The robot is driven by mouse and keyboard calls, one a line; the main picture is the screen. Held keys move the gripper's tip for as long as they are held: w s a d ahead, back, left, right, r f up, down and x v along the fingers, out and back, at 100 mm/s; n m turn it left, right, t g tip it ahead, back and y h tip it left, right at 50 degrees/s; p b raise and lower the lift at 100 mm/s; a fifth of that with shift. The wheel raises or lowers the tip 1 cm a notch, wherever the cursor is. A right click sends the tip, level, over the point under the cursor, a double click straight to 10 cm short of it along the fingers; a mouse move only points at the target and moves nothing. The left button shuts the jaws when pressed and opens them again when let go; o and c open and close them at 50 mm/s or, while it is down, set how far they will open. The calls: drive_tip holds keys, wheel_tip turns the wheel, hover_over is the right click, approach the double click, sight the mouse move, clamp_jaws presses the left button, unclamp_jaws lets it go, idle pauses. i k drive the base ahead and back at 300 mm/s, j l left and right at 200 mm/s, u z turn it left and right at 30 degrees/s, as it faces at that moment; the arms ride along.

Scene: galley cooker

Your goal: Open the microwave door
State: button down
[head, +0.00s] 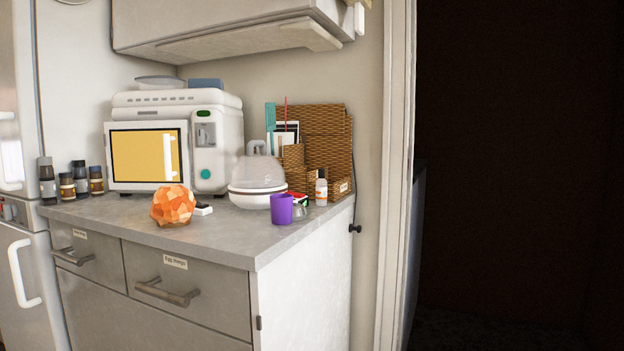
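The white microwave (219,150) stands at the back left of the grey worktop in the head view. Its door (118,180) has a yellow window in a dark frame and faces me. The door appears shut; I cannot tell whether there is a small gap at its edge. A pale vertical handle (169,157) shows near the door's right side. To its right is a control panel with a small dark display and a teal round button (205,174). My gripper is not in view.
An orange faceted ball (173,205) stands on the worktop (235,236) in front of the microwave. A domed white container (257,180) and a purple cup (281,209) are to the right. Several dark-topped jars (80,177) stand left. A range hood (235,30) hangs above.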

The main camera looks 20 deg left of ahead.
sight(142, 155)
drive_tip(key=u, duration=1.05)
